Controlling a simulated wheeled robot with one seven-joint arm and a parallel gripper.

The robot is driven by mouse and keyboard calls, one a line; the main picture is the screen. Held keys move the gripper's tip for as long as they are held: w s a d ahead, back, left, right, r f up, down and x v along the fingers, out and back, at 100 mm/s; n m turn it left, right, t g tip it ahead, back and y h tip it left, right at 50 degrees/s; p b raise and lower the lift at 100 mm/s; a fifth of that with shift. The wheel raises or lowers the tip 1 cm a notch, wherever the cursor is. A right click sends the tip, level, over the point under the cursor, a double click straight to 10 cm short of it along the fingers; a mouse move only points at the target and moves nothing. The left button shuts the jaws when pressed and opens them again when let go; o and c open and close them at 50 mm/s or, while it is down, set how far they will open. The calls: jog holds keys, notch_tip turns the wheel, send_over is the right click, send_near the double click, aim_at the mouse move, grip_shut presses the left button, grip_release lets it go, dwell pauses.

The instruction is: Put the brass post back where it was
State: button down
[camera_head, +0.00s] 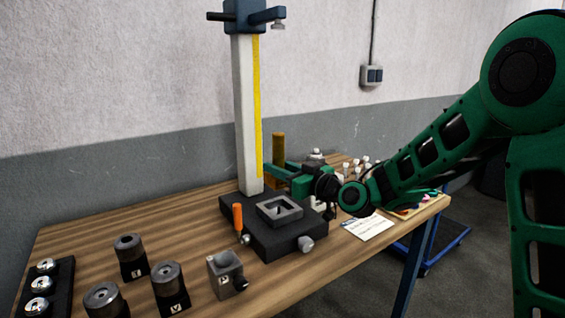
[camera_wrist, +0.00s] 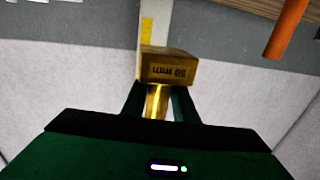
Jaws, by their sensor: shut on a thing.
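The brass post (camera_head: 278,147) is upright in my gripper (camera_head: 279,171), just right of the tall column. Its round shank rises above the fingers and a wider brass block shows below them. In the wrist view the post's block (camera_wrist: 169,70) bears "50 mm" upside down, and the fingers (camera_wrist: 158,103) are shut around the narrower shank. The head view does not show clearly whether the block touches the table. The spot where the post stood before cannot be told from these frames.
A black gauge stand (camera_head: 295,238) with a square frame and a tall scaled column (camera_head: 247,110) is close left of my gripper. An orange-handled tool (camera_head: 238,220) stands beside it. Several dark cylinders fill the front left. A white card (camera_head: 367,227) lies at right. The back left tabletop is clear.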

jog(key=shift+r, duration=0.15)
jog(key=shift+f, duration=4.8)
jog(key=shift+f, duration=0.15)
jog(key=c, duration=1.4)
grip_release()
jog(key=shift+f, duration=0.15)
jog(key=shift+s+d+f, duration=0.1)
jog(key=shift+s+d, duration=0.05)
jog(key=shift+d, duration=0.15)
jog(key=v, duration=0.9)
jog(key=shift+d, duration=0.1)
jog(key=shift+s+d, duration=0.35)
jog(key=shift+s, duration=0.05)
